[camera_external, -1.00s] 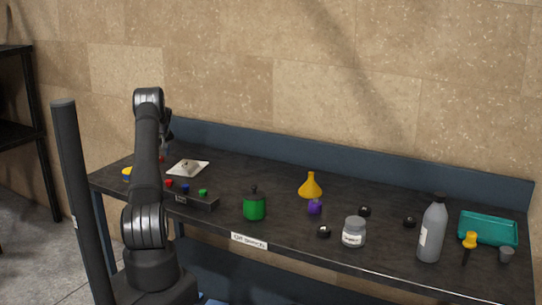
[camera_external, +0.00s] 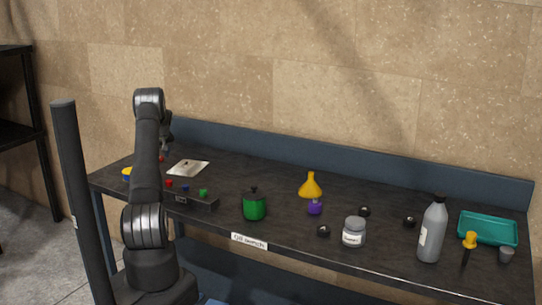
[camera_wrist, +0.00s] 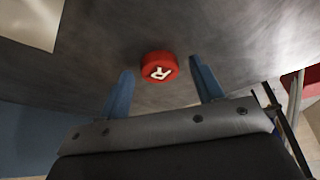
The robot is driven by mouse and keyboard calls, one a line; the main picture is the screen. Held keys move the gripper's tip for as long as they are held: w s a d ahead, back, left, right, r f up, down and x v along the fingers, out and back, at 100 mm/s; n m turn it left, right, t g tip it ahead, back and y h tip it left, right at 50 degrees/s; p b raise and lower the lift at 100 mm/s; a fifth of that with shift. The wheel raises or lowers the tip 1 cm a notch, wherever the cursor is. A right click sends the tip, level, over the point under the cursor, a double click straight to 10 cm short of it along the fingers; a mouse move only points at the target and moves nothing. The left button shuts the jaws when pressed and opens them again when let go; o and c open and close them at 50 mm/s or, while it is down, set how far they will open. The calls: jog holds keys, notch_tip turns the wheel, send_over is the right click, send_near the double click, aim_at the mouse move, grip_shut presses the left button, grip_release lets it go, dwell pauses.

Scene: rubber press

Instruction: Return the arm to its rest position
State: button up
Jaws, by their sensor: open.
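In the external view my arm stands at the left end of the black bench (camera_external: 285,205), its upper link raised. My gripper (camera_external: 165,148) hangs behind the arm near the bench's back left and is mostly hidden by the arm. In the wrist view my gripper (camera_wrist: 162,68) shows two blue fingers spread apart with nothing held between them. A red round piece (camera_wrist: 158,66) marked with a white R lies on the dark surface beyond the fingertips, apart from them.
A pale square plate (camera_external: 188,168) and a strip with coloured buttons (camera_external: 190,198) are close to my arm. A green pot (camera_external: 255,206), yellow funnel (camera_external: 311,187), grey jar (camera_external: 354,234), grey bottle (camera_external: 432,232) and teal tray (camera_external: 488,229) stand farther right. A dark post (camera_external: 78,200) rises left.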

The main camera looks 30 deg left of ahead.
jog(key=v, duration=1.2)
jog(key=x, duration=1.2)
notch_tip(320, 180, up, 5)
jog(key=shift+w+f, duration=0.1)
jog(key=shift+f, duration=0.1)
jog(key=w+d+r, duration=0.2)
jog(key=d+r, duration=0.5)
jog(key=d, duration=0.5)
jog(key=s+a+m+t, duration=0.2)
jog(key=s+a+m, duration=0.2)
jog(key=s+a, duration=0.5)
jog(key=shift+g+h, duration=0.3)
jog(key=shift+h, duration=0.1)
jog(key=s+a+f, duration=0.1)
jog(key=a+f, duration=0.1)
jog(key=a, duration=0.1)
jog(key=s+a+f, duration=0.1)
jog(key=a+f, duration=0.2)
jog(key=s+a+f, duration=0.1)
jog(key=a+f, duration=0.1)
jog(key=a, duration=0.2)
jog(key=shift+s+f, duration=0.15)
jog(key=shift+f, duration=0.25)
jog(key=shift+a+f, duration=0.25)
jog(key=shift+f, duration=0.7)
